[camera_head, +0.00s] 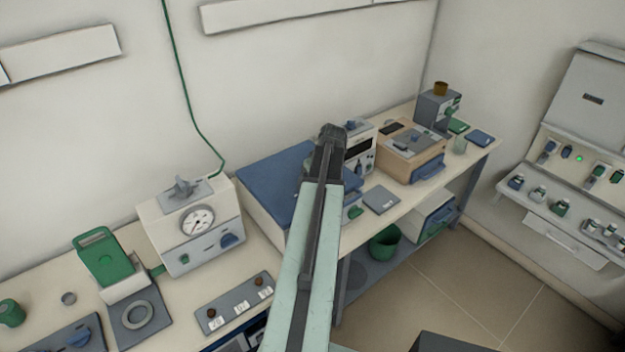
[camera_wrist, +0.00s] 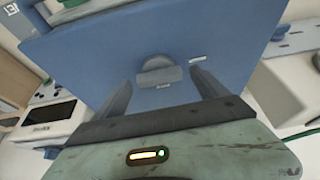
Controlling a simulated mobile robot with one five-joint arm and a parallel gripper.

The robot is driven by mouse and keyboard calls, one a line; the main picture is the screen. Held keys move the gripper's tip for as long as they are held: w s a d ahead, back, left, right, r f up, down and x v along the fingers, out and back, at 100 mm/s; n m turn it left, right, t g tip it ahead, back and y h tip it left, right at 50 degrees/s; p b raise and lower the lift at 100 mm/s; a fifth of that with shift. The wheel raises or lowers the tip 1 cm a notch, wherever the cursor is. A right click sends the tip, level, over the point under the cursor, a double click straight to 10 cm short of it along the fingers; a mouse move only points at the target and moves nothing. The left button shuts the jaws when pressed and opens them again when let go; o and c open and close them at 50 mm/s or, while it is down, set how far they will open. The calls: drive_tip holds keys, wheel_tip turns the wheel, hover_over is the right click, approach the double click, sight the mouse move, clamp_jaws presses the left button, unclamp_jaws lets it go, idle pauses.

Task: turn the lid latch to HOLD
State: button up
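The lid latch (camera_wrist: 157,74) is a grey rounded knob on a blue lid (camera_wrist: 105,48) in the wrist view. A straight bar or edge crosses the knob, roughly level in the picture. One small pale mark sits beside the knob at upper right and another just below it; their words are too small to read. My gripper (camera_wrist: 162,80) is open, its two fingers on either side of the knob, with gaps showing. In the head view, my gripper (camera_head: 332,133) is over the blue-lidded unit (camera_head: 265,185), and my arm hides the latch.
A cream box with a round dial (camera_head: 197,222) stands left of the blue-lidded unit. A cream instrument (camera_head: 360,148) and a tan furnace box (camera_head: 410,150) stand to its right. A green bin (camera_head: 384,243) is below the bench.

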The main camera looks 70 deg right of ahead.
drive_tip(key=shift+r, duration=0.15)
drive_tip(key=p+v, duration=0.7)
drive_tip(key=shift+r, duration=0.25)
drive_tip(key=shift+a, duration=0.1)
